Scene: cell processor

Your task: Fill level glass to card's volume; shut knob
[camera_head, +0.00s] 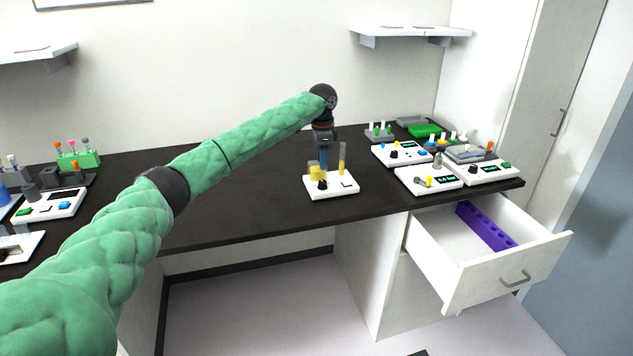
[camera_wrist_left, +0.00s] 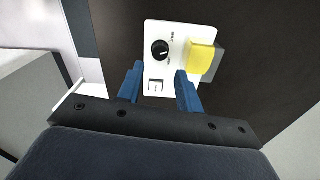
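A white device base (camera_head: 345,190) stands on the dark counter, and it also shows in the left wrist view (camera_wrist_left: 178,30). It carries a black knob (camera_head: 322,185), seen with a pale pointer line in the wrist view (camera_wrist_left: 160,50), a yellow block-like vessel (camera_head: 315,172), and an upright level glass (camera_head: 342,158) that looks yellow. A small card (camera_wrist_left: 155,87) with tiny unreadable marks lies at the base's near edge. My left gripper (camera_wrist_left: 159,70) points down over the device, its blue fingers apart and empty, near the knob and card. My right gripper is not in view.
Several white control boxes (camera_head: 430,180) and a green block (camera_head: 426,131) stand at the counter's right. Racks and boxes (camera_head: 50,205) stand at the left. An open drawer (camera_head: 470,270) holding a purple rack (camera_head: 485,226) juts out below right. The counter around the device is clear.

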